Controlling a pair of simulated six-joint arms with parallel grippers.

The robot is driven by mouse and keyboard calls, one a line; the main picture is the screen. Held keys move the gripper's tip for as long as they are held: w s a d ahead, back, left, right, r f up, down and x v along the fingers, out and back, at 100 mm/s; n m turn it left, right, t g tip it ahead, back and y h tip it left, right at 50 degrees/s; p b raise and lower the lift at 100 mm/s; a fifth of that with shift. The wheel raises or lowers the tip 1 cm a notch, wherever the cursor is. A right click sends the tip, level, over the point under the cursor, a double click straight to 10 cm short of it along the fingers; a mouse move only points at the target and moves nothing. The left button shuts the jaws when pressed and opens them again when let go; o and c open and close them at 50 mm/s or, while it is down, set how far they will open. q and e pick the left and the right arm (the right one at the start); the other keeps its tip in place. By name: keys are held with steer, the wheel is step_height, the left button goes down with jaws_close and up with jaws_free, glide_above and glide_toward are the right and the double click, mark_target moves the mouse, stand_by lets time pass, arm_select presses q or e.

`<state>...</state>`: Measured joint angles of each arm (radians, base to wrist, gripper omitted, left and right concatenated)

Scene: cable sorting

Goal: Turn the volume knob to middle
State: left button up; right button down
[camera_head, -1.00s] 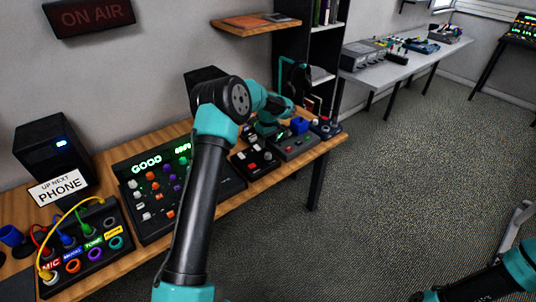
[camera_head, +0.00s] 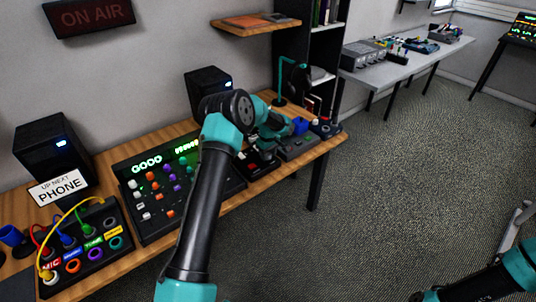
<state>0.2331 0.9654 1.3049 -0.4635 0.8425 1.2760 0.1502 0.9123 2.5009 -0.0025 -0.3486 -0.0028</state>
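I cannot tell for certain which control is the volume knob. The black mixer panel (camera_head: 139,222) at the left centre of the desk carries several orange, white, purple and green knobs and a lit green "GOOD" display (camera_head: 147,165). My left arm rises across the middle, bends at the elbow and reaches down to the right. My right arm shows only at the lower right corner.
A patch box (camera_head: 82,250) with coloured cables stands front left. A grey box (camera_head: 302,148), a blue block (camera_head: 300,125) and a small dark box with a red knob (camera_head: 325,125) lie right of my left gripper. Speakers (camera_head: 52,150) stand behind. The floor at right is clear.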

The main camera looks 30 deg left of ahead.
arm_select(q)
steer(key=c, duration=0.7)
steer(key=shift+o, duration=0.2)
steer(key=shift+m, duration=0.5)
steer(key=m, duration=0.7)
steer(key=shift+m, duration=0.4)
steer(key=m, duration=0.4)
steer(key=shift+m, duration=0.3)
steer(key=m, duration=0.4)
steer(key=shift+m, duration=0.3)
